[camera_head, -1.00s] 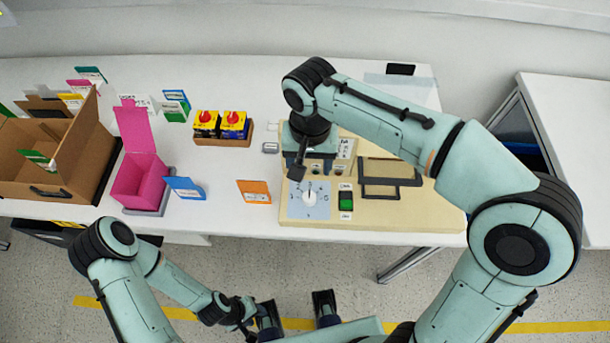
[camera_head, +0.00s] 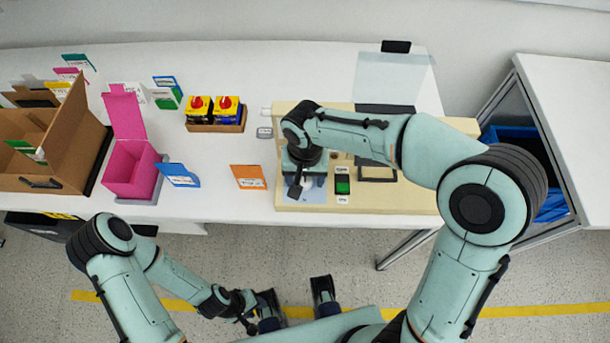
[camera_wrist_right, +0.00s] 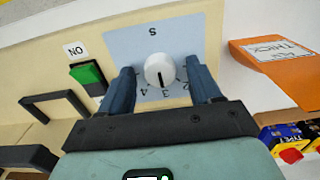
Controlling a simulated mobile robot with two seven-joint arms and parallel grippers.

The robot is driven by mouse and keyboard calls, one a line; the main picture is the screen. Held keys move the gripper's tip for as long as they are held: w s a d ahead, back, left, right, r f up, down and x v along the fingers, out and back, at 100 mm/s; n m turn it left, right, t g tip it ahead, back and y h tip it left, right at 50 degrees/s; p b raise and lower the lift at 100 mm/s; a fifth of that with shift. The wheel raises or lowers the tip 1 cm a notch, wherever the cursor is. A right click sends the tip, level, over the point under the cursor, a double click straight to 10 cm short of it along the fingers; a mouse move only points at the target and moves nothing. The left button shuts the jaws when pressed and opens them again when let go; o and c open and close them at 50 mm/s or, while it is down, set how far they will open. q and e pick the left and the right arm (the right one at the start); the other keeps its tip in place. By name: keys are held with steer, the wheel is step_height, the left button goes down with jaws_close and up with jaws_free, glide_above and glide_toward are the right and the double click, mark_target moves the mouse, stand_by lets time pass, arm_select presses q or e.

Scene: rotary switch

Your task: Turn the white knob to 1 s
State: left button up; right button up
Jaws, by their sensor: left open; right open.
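The white knob (camera_wrist_right: 159,70) sits on a pale blue dial plate (camera_wrist_right: 185,36) in the right wrist view. Its dark pointer line faces the side with the small numerals, towards my palm, near the 3. An "s" is printed on the opposite side. My right gripper (camera_wrist_right: 161,66) is open, with one dark blue finger on each side of the knob; I cannot tell whether they touch it. My left gripper (camera_head: 252,308) is open, low in front of the table, away from the panel.
A green button (camera_head: 342,185) marked ON and black handles (camera_wrist_right: 55,104) are beside the dial. An orange card (camera_head: 249,178) stands left of the panel. Red-knobbed boxes (camera_head: 214,108), a pink box (camera_head: 132,176) and a cardboard box (camera_head: 65,140) stand further left.

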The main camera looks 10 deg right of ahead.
steer(key=c, duration=1)
steer(key=shift+c, duration=0.2)
arm_select(q)
steer(key=shift+r, duration=0.1)
arm_select(e)
steer(key=n+p, duration=0.1)
steer(key=n, duration=0.3)
steer(key=shift+r, duration=0.1)
steer(key=n+p, duration=0.1)
steer(key=n, duration=0.3)
steer(key=shift+n, duration=0.3)
steer(key=n+p, duration=0.1)
steer(key=n, duration=0.2)
arm_select(q)
steer(key=shift+w+r+p, duration=0.25)
steer(key=shift+r, duration=0.5)
steer(key=shift+w+r+p, duration=0.2)
steer(key=shift+w+r, duration=0.1)
steer(key=shift+r, duration=0.4)
steer(key=shift+w+r+p, duration=0.25)
steer(key=shift+r, duration=0.5)
arm_select(e)
steer(key=shift+n, duration=2.1)
